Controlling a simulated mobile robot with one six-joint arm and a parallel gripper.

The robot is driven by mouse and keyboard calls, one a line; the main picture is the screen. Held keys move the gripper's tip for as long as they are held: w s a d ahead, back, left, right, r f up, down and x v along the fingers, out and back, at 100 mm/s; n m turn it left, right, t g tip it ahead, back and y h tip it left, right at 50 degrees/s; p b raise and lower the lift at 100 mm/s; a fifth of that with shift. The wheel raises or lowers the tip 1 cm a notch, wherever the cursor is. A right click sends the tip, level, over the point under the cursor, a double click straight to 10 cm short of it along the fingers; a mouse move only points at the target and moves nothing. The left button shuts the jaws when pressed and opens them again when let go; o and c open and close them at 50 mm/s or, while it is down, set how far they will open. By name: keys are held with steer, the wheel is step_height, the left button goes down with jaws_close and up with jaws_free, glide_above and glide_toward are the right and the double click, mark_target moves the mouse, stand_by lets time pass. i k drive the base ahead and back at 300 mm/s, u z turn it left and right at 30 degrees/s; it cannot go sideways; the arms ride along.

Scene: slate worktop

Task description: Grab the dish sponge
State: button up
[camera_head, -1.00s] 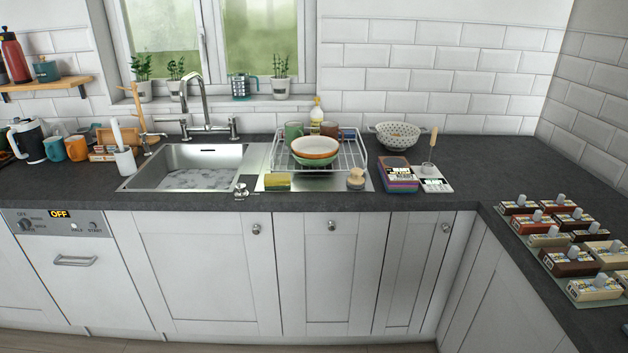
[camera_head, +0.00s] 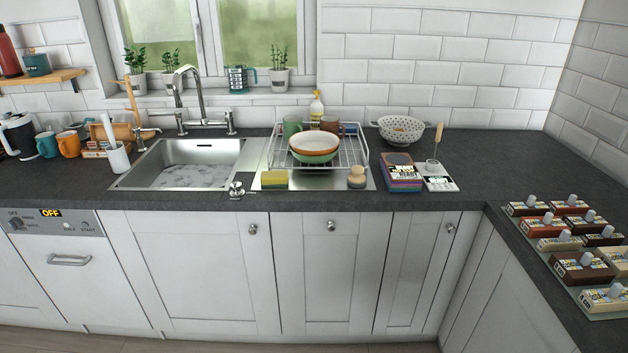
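The dish sponge (camera_head: 274,179) is a small yellow block with a darker green layer. It lies at the front left of the metal drainboard (camera_head: 318,182), right of the sink and in front of the dish rack. Nothing covers it from this side. My gripper does not show in the head view, so its position and opening are not seen.
The sink (camera_head: 188,165) is left of the sponge. Behind it, the wire dish rack (camera_head: 350,152) holds bowls (camera_head: 314,148) and mugs. A round wooden-topped brush (camera_head: 356,177) stands to its right. A metal knob (camera_head: 236,189) is close on its left. The worktop's front edge is near.

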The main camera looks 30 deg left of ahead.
mark_target(273, 179)
steer(key=u, duration=1.55)
steer(key=i, duration=0.7)
steer(key=z, duration=0.25)
steer(key=k, duration=0.4)
